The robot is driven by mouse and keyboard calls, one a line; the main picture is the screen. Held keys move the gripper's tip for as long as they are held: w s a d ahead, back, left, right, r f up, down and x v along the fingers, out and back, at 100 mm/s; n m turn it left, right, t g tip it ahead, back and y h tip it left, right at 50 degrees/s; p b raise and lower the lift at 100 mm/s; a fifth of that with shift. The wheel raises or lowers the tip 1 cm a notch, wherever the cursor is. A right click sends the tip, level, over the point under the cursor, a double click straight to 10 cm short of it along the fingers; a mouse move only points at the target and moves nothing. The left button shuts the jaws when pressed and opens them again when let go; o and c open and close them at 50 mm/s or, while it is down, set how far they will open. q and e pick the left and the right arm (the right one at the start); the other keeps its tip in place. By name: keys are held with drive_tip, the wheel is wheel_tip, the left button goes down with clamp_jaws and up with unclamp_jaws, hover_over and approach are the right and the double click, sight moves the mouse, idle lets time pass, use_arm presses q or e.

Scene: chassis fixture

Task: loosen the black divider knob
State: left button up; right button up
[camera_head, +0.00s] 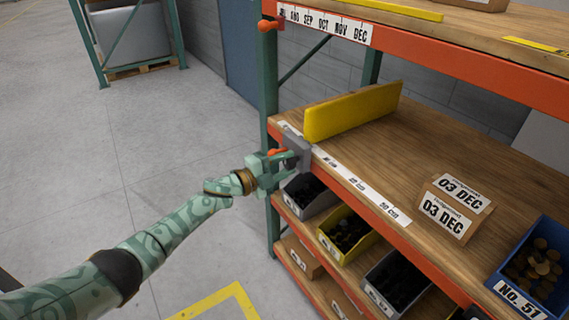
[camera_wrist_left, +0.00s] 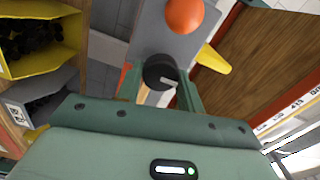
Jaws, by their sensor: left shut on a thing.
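The black divider knob (camera_wrist_left: 160,73) has a pale mark on its face and sits on a grey bracket (camera_wrist_left: 150,28), which clamps at the shelf's front edge. My left gripper (camera_wrist_left: 160,88) is shut on the knob, one finger on each side. In the head view, the left gripper (camera_head: 286,166) is at the shelf edge against the grey bracket (camera_head: 298,148), and the knob is hidden there. The yellow divider (camera_head: 352,110) stands upright on the wooden shelf behind the bracket. My right gripper is not in view.
An orange ball (camera_wrist_left: 184,14) sits on the bracket beside the knob. A ruler strip (camera_head: 360,186) runs along the shelf's front. Below stand a yellow bin (camera_head: 341,256) and grey bins. Date cards (camera_head: 447,220) and a blue bin (camera_head: 500,284) are at right. The floor at left is clear.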

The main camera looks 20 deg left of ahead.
use_arm(q)
drive_tip(key=shift+f, duration=0.1)
idle(0.4)
drive_tip(key=o, duration=0.7)
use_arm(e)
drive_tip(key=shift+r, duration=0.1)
use_arm(q)
drive_tip(key=shift+s+a, duration=0.25)
drive_tip(key=shift+s, duration=0.05)
drive_tip(key=p+v, duration=0.4)
drive_tip(key=v, duration=1.1)
drive_tip(key=shift+s+a, duration=0.2)
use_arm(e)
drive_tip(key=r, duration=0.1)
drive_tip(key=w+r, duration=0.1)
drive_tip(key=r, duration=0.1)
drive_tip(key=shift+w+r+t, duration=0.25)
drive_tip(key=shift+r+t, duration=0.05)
use_arm(q)
drive_tip(key=shift+n, duration=0.3)
